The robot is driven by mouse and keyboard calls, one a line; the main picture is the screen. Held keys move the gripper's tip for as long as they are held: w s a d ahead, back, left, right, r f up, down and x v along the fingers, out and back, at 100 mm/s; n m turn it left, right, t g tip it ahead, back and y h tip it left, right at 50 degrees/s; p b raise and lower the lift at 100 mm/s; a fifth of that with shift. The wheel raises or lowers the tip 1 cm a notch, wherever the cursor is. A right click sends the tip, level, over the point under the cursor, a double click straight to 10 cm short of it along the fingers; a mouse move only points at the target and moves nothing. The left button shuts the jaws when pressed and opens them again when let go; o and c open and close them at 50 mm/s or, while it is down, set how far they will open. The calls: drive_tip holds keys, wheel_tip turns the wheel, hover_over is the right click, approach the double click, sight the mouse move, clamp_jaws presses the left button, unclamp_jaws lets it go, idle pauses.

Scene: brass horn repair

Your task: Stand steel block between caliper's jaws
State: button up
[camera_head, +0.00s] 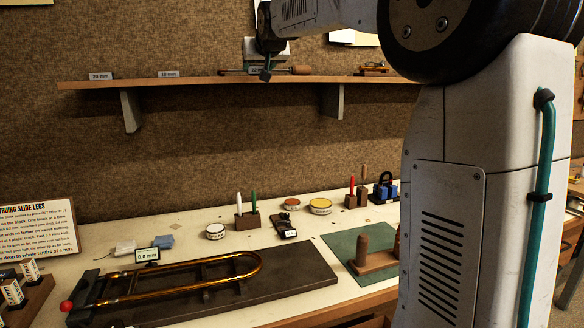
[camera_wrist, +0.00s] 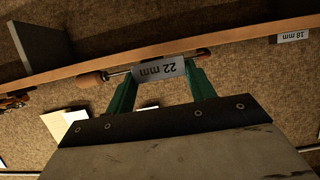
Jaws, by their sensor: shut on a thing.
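My gripper (camera_head: 265,70) is up at the shelf in the head view. In the wrist view my gripper (camera_wrist: 162,80) has its two green fingers closed on a grey block with an upside-down "22 mm" label (camera_wrist: 161,69). The block is at the shelf's front edge; whether it still touches the shelf I cannot tell. In the head view the fingers partly hide it. Far below, on the bench, a dark slab (camera_head: 290,281) carries a brass slide (camera_head: 190,278). A small display (camera_head: 147,255) reading about 0.0 mm stands beside it. I cannot clearly make out the caliper's jaws.
The shelf (camera_head: 210,83) holds labelled pieces, "20 mm" (camera_head: 101,76) and another (camera_head: 172,74), plus a wooden-handled tool (camera_head: 300,70). Tins (camera_head: 215,231) and a pen holder (camera_head: 247,221) stand behind the slab. A wooden stand with small labelled blocks (camera_head: 12,291) is lower left.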

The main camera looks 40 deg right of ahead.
drive_tip(key=w+d+f, duration=0.2)
drive_tip(key=d+f, duration=0.1)
drive_tip(key=f, duration=1)
drive_tip(key=w+d+f, duration=0.1)
drive_tip(key=d+f, duration=0.1)
drive_tip(key=f, duration=1.1)
drive_tip(key=s+f, duration=0.2)
drive_tip(key=f, duration=0.6)
drive_tip(key=s+f, duration=0.3)
drive_tip(key=f, duration=0.5)
drive_tip(key=shift+d+f, duration=0.2)
drive_tip(key=shift+f, duration=0.05)
drive_tip(key=shift+s, duration=0.1)
drive_tip(key=shift+f, duration=2.4)
drive_tip(key=shift+f, duration=0.15)
drive_tip(key=shift+f, duration=0.15)
